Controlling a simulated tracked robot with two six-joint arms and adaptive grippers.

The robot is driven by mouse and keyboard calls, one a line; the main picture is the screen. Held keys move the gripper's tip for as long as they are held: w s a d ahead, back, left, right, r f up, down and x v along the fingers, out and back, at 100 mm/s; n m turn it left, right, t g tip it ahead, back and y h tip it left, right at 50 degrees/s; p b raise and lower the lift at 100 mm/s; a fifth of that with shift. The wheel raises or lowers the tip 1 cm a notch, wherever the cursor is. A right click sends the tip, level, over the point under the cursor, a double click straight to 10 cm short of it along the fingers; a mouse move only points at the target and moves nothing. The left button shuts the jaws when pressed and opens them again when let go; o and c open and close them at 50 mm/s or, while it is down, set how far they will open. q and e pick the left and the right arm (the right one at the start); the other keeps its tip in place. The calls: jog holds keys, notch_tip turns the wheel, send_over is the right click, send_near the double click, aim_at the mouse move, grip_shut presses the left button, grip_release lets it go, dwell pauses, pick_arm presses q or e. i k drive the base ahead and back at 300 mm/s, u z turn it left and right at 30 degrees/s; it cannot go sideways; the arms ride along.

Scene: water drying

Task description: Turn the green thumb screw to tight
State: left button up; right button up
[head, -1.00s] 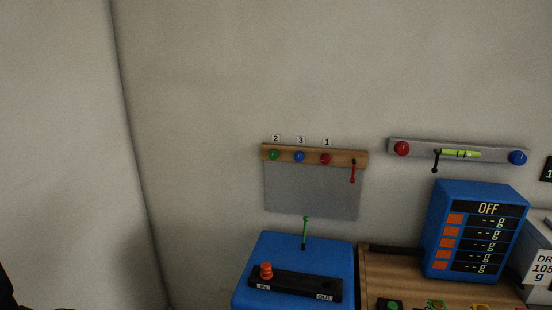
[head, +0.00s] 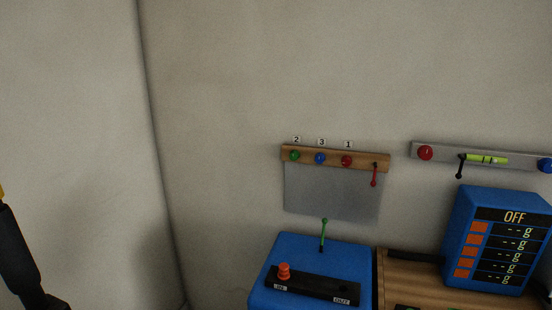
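A round green knob (head: 294,155), the likely green thumb screw, sits on a wooden rail (head: 372,159) on the wall, under the label 2. A blue knob (head: 320,158) labelled 3 and a red knob (head: 347,161) labelled 1 are to its right. Whether the green knob is tight or loose cannot be told. A dark part of my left arm enters at the lower left edge, far from the rail; its fingertips do not show. My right gripper is out of view.
A grey sheet (head: 333,190) hangs below the rail, with a red lever (head: 374,175) at its right. Below stands a blue box (head: 310,247) with a green lever (head: 323,235) and orange knob (head: 284,270). A blue OFF display (head: 460,230) and a level bar (head: 440,152) are right.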

aim_at(294, 155)
jog(key=z, duration=0.75)
jog(key=i, duration=0.15)
jog(key=u, duration=2.4)
jog(key=k, duration=1.55)
jog(key=z, duration=0.65)
jog(key=i, duration=0.9)
jog(key=u, duration=0.1)
